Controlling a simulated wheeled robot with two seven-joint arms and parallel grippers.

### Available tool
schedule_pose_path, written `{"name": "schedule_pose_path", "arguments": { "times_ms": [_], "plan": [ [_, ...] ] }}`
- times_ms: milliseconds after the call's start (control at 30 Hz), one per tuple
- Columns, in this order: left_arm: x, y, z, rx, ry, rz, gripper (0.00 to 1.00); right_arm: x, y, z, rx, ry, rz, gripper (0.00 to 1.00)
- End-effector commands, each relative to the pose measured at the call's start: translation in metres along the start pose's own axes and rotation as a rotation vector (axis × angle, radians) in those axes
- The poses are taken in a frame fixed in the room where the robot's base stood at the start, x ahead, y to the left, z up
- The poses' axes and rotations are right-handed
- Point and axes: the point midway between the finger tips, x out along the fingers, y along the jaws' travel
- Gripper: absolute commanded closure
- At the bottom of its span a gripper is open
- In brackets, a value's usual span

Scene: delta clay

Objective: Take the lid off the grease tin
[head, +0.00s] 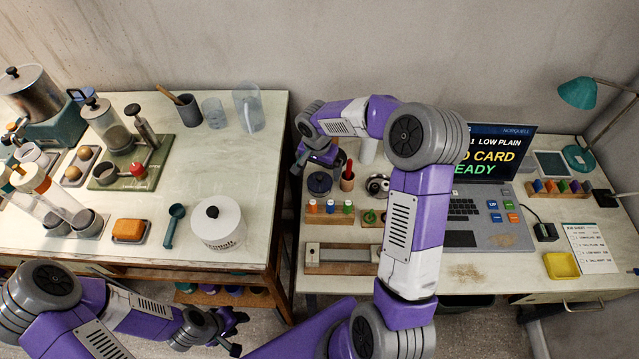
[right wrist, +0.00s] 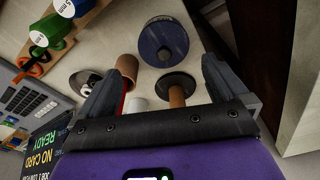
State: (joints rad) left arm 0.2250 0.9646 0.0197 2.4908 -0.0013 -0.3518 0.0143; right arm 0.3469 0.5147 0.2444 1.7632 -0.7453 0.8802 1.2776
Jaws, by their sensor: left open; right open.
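The grease tin appears to be the round dark-blue tin (head: 320,182) on the right-hand bench, left of a wooden cup. In the right wrist view its dark-blue lid (right wrist: 168,42) is on, with a small knob on top. My right gripper (head: 312,160) hangs just behind the tin in the head view. In the right wrist view its jaws (right wrist: 160,70) are open and empty, with the tin beyond the fingertips, not touched. My left gripper (head: 238,333) is open and empty, low in front of the left table.
A wooden cup (head: 347,180) with a red-handled tool and a metallic ring (head: 378,185) stand close to the tin. A dark disc with a wooden handle (right wrist: 177,88) lies between my right fingers in view. A laptop (head: 480,200) stands right.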

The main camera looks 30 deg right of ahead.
Motion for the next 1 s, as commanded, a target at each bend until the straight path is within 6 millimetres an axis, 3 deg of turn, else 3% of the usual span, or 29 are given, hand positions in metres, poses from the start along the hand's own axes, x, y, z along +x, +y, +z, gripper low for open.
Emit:
{"name": "schedule_pose_path", "arguments": {
  "times_ms": [400,700,1000],
  "plan": [
    [0.014,-0.005,-0.001,0.0,0.001,0.0,0.57,0.056,-0.005,-0.001,0.001,-0.001,0.0,0.0],
    [0.014,-0.005,-0.001,0.0,0.001,0.0,0.57,0.058,-0.005,-0.001,0.001,0.0,-0.001,0.0],
    [0.014,-0.005,-0.001,0.0,0.001,0.0,0.57,0.059,-0.005,-0.001,0.001,0.0,-0.001,0.46]
  ]
}}
